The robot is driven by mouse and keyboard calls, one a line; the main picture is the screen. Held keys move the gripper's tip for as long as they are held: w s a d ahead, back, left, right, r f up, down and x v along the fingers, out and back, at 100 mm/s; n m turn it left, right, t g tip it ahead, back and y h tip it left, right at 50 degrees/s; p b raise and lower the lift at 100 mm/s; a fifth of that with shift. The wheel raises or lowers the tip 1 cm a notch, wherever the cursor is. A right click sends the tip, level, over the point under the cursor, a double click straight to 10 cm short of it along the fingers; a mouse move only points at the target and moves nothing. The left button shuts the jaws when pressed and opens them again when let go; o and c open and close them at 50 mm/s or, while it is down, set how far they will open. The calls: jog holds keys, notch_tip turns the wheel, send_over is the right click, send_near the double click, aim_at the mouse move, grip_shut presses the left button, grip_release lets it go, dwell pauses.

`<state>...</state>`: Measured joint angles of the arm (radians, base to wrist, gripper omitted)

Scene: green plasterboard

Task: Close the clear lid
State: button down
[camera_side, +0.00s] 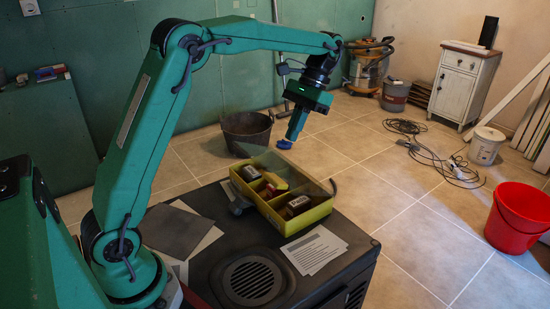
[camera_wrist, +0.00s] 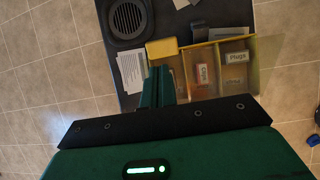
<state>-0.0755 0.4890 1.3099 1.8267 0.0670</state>
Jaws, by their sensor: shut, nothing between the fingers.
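A yellow compartment box (camera_side: 318,213) sits on a dark case. It also shows in the wrist view (camera_wrist: 164,49), with labelled packets in its compartments, one reading "Plugs" (camera_wrist: 235,57). The clear lid (camera_wrist: 269,58) is a faint see-through panel that stands open, reaching out past the box's right edge in the wrist view. My gripper (camera_side: 291,136) is shut and empty, above and behind the box, pointing down. In the wrist view my shut fingers (camera_wrist: 160,85) appear beside the box's lower left, apart from the lid.
The dark case top (camera_side: 215,279) carries a round grille, a printed sheet (camera_side: 314,249) and grey sheets (camera_side: 178,231). A black tub (camera_side: 246,131) stands on the floor behind. A red bucket (camera_side: 517,216) and cables (camera_side: 430,150) lie to the right, clear of the case.

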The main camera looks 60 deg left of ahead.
aim_at(271, 178)
jog(key=shift+x, duration=4.9)
jog(key=shift+a, duration=0.15)
jog(key=shift+f, duration=0.1)
jog(key=shift+s+f+t, duration=1)
jog(key=shift+f, duration=0.25)
notch_tip(271, 178, down, 6)
jog(key=s+t, duration=0.2)
jog(key=shift+s, duration=0.2)
jog(key=shift+r, duration=0.1)
notch_tip(271, 178, up, 14)
